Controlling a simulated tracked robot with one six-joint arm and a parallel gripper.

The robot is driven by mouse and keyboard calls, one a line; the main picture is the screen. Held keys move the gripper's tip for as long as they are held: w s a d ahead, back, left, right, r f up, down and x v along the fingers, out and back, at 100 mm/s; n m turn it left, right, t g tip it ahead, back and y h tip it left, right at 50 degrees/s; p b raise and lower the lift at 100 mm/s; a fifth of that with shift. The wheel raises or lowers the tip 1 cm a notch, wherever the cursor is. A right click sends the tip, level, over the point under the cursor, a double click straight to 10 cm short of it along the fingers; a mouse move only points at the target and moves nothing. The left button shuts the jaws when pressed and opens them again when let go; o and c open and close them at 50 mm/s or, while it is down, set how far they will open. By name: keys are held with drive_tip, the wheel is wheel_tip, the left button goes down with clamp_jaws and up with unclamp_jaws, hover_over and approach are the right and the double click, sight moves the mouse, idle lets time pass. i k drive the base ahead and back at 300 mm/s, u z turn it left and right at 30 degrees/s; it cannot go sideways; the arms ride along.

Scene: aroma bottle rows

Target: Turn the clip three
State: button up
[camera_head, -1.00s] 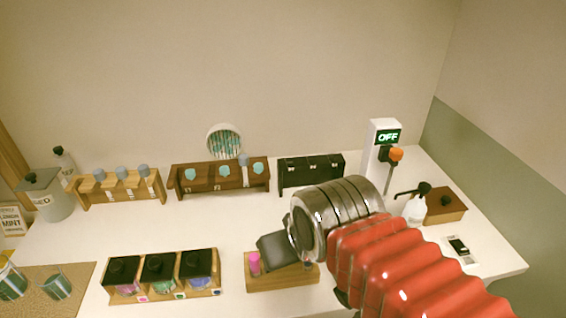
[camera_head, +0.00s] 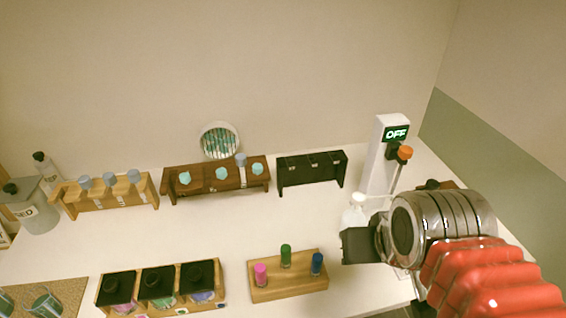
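The word "clip" fits best the small metal pieces on the black rack (camera_head: 312,174) at the back; several show along its top, small and hard to make out. My gripper (camera_head: 352,246) shows as a dark block at the end of a silver wrist and red arm, at the right front. It is well in front of the black rack and right of the low wooden block (camera_head: 290,289). Its fingers are not clear enough to tell open from shut. A small white object (camera_head: 354,217) shows just behind it; whether they touch is unclear.
The wooden block carries pink, green and blue pegs. A white stand (camera_head: 381,150) reading OFF, with an orange knob, stands right. A brown rack (camera_head: 215,187) and a light wood rack (camera_head: 108,203) stand left. Black-lidded jars fill a front tray. The middle table is clear.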

sight(257, 167)
drive_tip(key=z, duration=0.5)
drive_tip(key=k, duration=1.4)
drive_tip(key=u, duration=0.65)
drive_tip(key=i, duration=1.05)
drive_tip(key=u, duration=0.05)
